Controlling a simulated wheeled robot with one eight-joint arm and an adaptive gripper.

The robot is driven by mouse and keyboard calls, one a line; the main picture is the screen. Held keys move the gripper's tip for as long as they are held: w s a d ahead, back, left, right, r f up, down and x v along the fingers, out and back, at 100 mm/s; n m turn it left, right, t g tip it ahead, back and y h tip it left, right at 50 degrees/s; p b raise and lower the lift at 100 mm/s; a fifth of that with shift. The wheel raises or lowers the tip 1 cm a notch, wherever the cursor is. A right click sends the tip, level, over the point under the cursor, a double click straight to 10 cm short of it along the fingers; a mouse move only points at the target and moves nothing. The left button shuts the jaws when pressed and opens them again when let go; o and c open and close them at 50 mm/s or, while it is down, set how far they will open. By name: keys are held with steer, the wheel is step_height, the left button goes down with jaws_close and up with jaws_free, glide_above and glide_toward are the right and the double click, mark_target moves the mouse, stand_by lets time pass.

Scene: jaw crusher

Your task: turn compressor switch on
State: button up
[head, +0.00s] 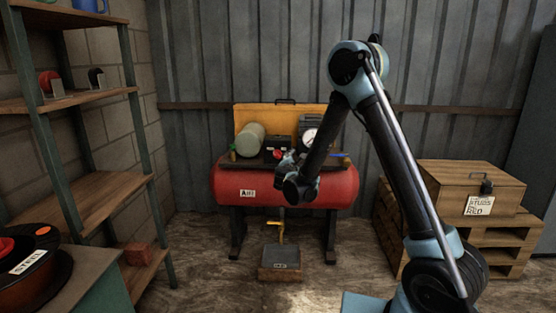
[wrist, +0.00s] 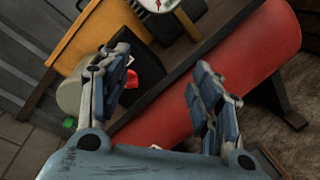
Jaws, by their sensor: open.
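The compressor is a red tank (head: 235,186) labelled "AIR" on dark legs against the back wall. On its dark top plate is a black box with a red switch (head: 278,154). The red switch (wrist: 132,79) also shows in the wrist view, just beside my left finger and partly hidden by it. I cannot tell which position the switch is in. My gripper (head: 283,162) is in front of the tank's top, near the switch. In the wrist view my gripper (wrist: 162,68) is open and empty, its two fingers wide apart over the tank. I see no clear contact with the switch.
A round gauge (head: 309,137), a pale cylinder (head: 250,139) and a yellow panel (head: 270,114) stand around the switch. Below is a small box (head: 280,264) with a yellow handle. Shelves (head: 85,97) are at left, a wooden chest (head: 468,187) on pallets at right.

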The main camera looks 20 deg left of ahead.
mark_target(277, 156)
steer(key=s+a+f+n+y, duration=0.3)
steer(key=a+f+n, duration=0.1)
steer(key=a, duration=0.5)
steer(key=shift+t, duration=0.3)
steer(key=x, duration=1.7)
steer(key=shift+d, duration=0.2)
steer(key=shift+c, duration=0.5)
steer(key=shift+d, duration=0.1)
steer(key=c, duration=1)
